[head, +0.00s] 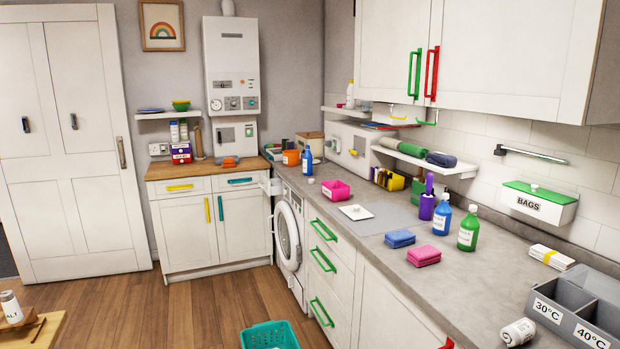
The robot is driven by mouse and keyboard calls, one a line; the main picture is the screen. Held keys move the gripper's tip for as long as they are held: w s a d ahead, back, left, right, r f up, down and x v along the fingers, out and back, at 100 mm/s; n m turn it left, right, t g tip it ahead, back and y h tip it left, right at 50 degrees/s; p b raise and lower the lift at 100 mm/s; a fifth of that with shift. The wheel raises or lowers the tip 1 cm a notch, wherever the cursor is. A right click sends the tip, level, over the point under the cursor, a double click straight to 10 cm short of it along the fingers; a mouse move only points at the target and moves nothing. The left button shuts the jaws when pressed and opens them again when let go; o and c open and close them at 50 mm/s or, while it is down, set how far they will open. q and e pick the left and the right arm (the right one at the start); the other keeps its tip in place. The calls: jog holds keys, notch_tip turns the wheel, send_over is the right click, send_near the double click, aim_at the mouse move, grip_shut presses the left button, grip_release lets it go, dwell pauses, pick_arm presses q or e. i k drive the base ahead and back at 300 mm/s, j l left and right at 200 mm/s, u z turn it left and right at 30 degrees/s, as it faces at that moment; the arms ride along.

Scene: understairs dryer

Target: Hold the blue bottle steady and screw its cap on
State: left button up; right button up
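A blue bottle (442,216) with a pale label stands upright on the grey worktop at the right. A smaller blue bottle (307,162) stands upright further back on the same worktop, near the orange tub. I cannot tell which of the two the task means. Each bottle's top is too small to tell whether it has a cap on it. I cannot make out a loose cap for certain. Neither of my grippers is in view.
Beside the near blue bottle stand a purple bottle (426,205) and a green bottle (467,229). A grey divided bin (570,308) fills the near right.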

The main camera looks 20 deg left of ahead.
aim_at(307, 157)
jog(key=i+j+u, duration=0.75)
jog(key=i+u, duration=0.15)
jog(key=u, duration=0.2)
jog(key=i+u, duration=0.9)
jog(key=i, duration=0.45)
jog(key=i+z, duration=0.15)
jog(key=i, duration=0.6)
jog(key=i+j+z, duration=0.15)
jog(key=i, duration=0.55)
jog(key=i+j+z, duration=0.1)
jog(key=i+z, duration=0.3)
jog(key=i+j+z, duration=0.2)
jog(key=i+z, duration=0.2)
jog(key=i+j+z, duration=0.1)
jog(key=z, duration=0.4)
jog(key=i+j+z, duration=0.25)
jog(key=z, duration=0.25)
jog(key=i+j+z, duration=0.15)
jog(key=z, duration=0.3)
jog(key=j+z, duration=0.5)
jog(key=i+j+z, duration=0.15)
jog(key=j+z, duration=0.15)
jog(key=z, duration=0.2)
jog(key=i+j+z, duration=0.1)
jog(key=j+z, duration=0.2)
jog(key=z, duration=0.15)
jog(key=j+z, duration=0.35)
jog(key=z, duration=0.15)
jog(key=j+z, duration=0.45)
jog(key=l, duration=0.1)
